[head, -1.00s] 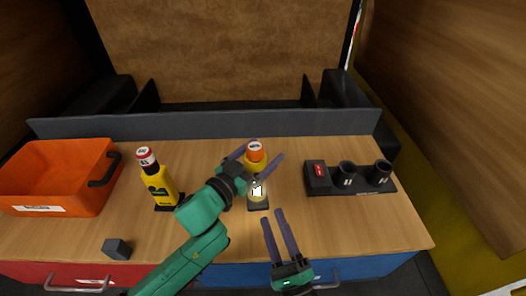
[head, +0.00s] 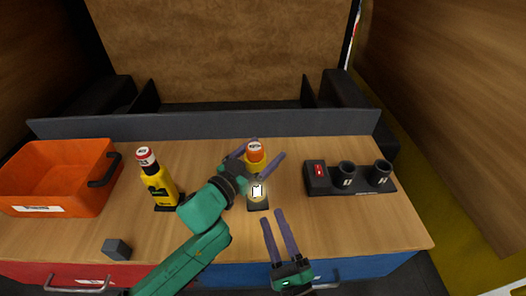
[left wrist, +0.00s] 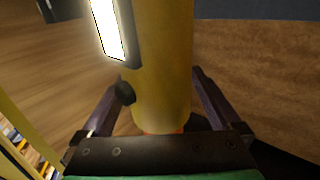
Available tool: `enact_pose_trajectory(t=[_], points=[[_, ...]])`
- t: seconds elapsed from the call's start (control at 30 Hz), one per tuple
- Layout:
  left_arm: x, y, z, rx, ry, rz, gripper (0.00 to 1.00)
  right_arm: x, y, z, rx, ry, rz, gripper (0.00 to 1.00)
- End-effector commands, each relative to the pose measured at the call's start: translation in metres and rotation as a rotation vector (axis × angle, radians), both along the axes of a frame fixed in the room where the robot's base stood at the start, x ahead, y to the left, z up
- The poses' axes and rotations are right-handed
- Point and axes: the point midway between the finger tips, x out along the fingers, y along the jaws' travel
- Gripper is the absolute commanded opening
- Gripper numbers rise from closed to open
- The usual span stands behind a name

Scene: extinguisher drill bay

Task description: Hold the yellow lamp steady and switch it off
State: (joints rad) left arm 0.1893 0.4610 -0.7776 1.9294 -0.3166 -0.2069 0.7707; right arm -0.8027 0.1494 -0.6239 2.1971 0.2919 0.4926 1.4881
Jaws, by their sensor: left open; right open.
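The yellow lamp (head: 251,169) has an orange top and stands upright near the middle of the bench, on a dark foot. Its white front panel (head: 257,190) glows. In the left wrist view the lamp's yellow body (left wrist: 165,60) fills the middle, with the lit panel (left wrist: 107,25) and a small black knob (left wrist: 125,93) on its side. My left gripper (head: 268,148) is open, with one finger on each side of the lamp; gaps show beside the body. My right gripper (head: 272,216) is open and empty, in front of the lamp, apart from it.
A yellow bottle-shaped object (head: 158,187) with a red and white cap stands left of my left arm. An orange bin (head: 60,170) and a dark cube (head: 117,249) are further left. A black holder (head: 351,189) with two cups and a red switch stands right. Bare wood lies front right.

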Motion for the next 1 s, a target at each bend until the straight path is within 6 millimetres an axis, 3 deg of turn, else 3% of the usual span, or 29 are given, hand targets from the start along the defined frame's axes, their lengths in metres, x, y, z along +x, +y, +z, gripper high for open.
enact_pose_trajectory(t=[0.17, 0.5, 0.6, 1.0], points=[[-0.008, 0.007, -0.001, 0.001, 0.002, 0.001, 0.97, 0.0, 0.0, 0.0, 0.0, 0.0, 0.0, 0.5], [-0.073, 0.061, -0.002, 0.003, 0.005, -0.001, 0.97, 0.0, 0.0, 0.0, 0.0, 0.0, 0.0, 0.5], [-0.083, 0.071, -0.002, 0.0, 0.005, 0.002, 0.97, 0.0, 0.0, 0.0, 0.0, 0.0, 0.0, 0.5], [-0.091, 0.078, 0.0, 0.0, 0.0, 0.0, 0.97, 0.0, 0.0, 0.0, 0.0, 0.0, 0.0, 0.5]])
